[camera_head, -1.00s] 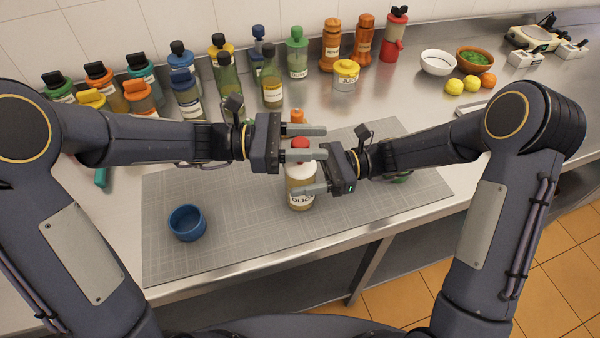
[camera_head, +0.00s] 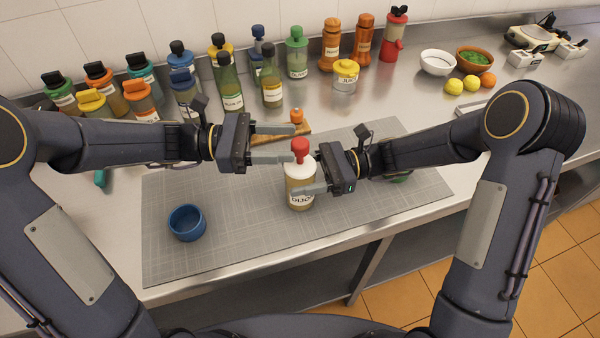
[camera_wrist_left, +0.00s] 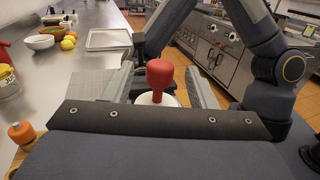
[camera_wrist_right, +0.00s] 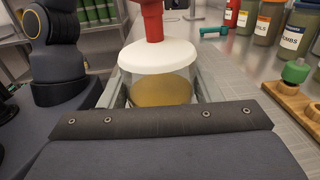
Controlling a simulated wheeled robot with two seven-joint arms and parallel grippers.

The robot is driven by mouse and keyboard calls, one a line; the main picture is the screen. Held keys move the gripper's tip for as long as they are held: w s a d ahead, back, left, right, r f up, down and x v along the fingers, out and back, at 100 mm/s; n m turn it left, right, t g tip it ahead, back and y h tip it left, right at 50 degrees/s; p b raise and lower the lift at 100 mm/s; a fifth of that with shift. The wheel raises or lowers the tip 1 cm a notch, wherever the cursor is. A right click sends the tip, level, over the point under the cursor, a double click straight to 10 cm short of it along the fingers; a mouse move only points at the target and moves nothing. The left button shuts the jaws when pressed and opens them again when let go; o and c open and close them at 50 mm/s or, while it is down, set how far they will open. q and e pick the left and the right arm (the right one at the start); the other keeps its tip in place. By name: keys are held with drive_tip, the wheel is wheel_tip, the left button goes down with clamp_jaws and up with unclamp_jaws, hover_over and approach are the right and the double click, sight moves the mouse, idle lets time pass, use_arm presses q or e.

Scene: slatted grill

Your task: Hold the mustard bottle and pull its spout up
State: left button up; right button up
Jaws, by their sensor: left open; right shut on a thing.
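The mustard bottle (camera_head: 301,196) stands upright over the grey mat, with yellow-brown contents, a pale label and a white cap. Its red spout (camera_head: 300,150) stands above the cap, with a narrower stem under the wide top; it also shows in the left wrist view (camera_wrist_left: 160,76). My right gripper (camera_head: 312,171) is shut on the bottle's body from the right, just below the cap, as the right wrist view shows. My left gripper (camera_head: 300,143) is open at spout height on the left. Its fingers lie to either side of the spout, with space around it.
A blue cup (camera_head: 187,223) stands on the grey mat (camera_head: 240,235) at the left. A wooden board with an orange-topped piece (camera_head: 296,116) lies behind the bottle. Several sauce bottles (camera_head: 185,95) line the wall. The mat's front middle is clear.

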idle(0.3)
drive_tip(key=o, duration=1.2)
drive_tip(key=shift+c, duration=0.2)
